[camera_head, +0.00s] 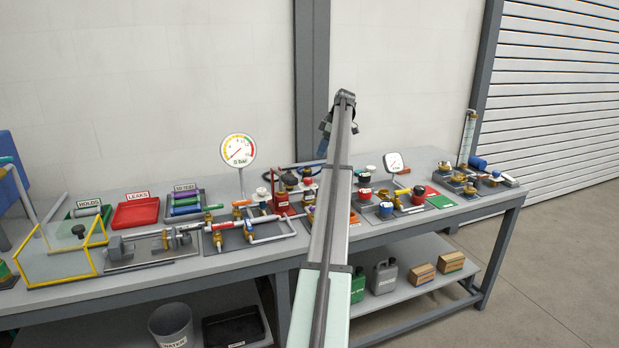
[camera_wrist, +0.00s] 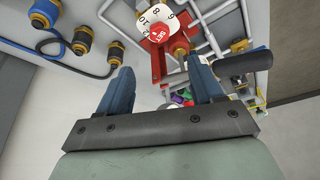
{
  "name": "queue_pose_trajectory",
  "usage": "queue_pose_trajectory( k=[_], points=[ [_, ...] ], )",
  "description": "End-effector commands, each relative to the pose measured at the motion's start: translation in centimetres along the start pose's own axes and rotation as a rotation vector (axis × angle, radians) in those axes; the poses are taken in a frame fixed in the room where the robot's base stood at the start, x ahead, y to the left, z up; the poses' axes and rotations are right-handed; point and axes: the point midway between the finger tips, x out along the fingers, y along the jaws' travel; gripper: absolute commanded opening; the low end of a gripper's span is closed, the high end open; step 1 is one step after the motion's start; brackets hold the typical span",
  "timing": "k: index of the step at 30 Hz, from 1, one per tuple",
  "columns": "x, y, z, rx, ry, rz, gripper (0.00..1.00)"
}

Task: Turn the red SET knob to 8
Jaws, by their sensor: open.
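The red SET knob (camera_wrist: 158,34) shows at the top middle of the wrist view, its SET label turned in the picture. A white dial ring (camera_wrist: 168,17) with black numbers, 8 and 10 among them, surrounds it. I cannot make out which number the knob points to. My gripper (camera_wrist: 160,64) is open and empty, with its two blue fingers spread below the knob in the picture and apart from it. In the head view my arm covers part of the bench, and I cannot pick out the knob surely there.
Blue and black knobs on brass fittings (camera_wrist: 80,40), with hoses, lie left in the wrist view. A red bracket (camera_wrist: 159,65) and grey pipes stand close by the knob. In the head view, a large round gauge (camera_head: 238,150) and crowded pipework cover the bench (camera_head: 210,266).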

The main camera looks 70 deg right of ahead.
Motion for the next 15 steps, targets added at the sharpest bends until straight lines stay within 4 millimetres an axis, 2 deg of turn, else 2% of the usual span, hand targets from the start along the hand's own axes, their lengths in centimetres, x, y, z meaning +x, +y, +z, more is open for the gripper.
queue_pose_trajectory(
  k=[5,15],
  points=[
    [1.2,0.0,0.0,-0.015,0.000,0.001,0.66],
    [6.8,-0.1,0.0,-0.012,-0.001,-0.001,0.66]
  ],
)
